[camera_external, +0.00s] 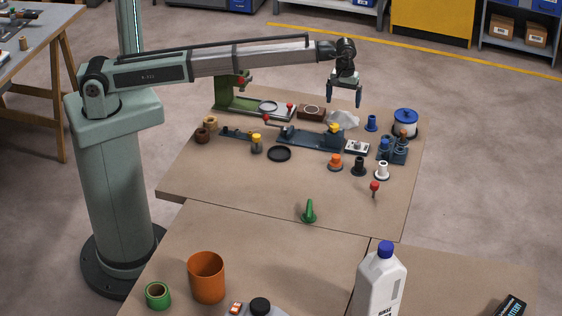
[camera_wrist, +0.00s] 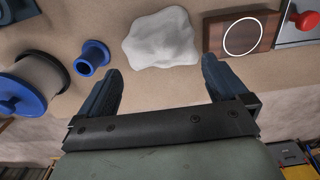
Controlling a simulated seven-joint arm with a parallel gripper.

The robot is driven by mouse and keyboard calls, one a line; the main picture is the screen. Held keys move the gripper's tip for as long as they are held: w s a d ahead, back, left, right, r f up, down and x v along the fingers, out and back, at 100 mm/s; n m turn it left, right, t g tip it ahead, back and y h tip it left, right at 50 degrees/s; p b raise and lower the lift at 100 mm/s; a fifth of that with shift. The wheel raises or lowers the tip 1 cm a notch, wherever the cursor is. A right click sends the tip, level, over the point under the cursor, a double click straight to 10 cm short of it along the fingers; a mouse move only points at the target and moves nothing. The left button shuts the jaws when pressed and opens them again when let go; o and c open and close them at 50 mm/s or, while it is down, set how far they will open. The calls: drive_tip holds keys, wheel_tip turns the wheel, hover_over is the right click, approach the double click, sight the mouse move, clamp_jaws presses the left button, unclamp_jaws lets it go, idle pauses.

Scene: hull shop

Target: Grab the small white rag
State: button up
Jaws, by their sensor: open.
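The small white rag (camera_external: 342,119) lies crumpled on the far part of the brown workbench. It also shows in the wrist view (camera_wrist: 161,38), at the top middle, whole and uncovered. My gripper (camera_external: 345,103) is above the bench near the rag in the outside view. In the wrist view its two dark blue fingers (camera_wrist: 163,72) are spread apart with nothing between them, and the rag appears just beyond the fingertips. The gripper is open and does not appear to touch the rag.
A blue clamp-like fixture (camera_external: 312,138) stands nearer the front.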

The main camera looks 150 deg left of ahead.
sight(343, 112)
drive_tip(key=shift+d+f, duration=0.1)
drive_tip(key=shift+f, duration=3.15)
drive_tip(key=c, duration=0.7)
drive_tip(key=shift+r, duration=0.15)
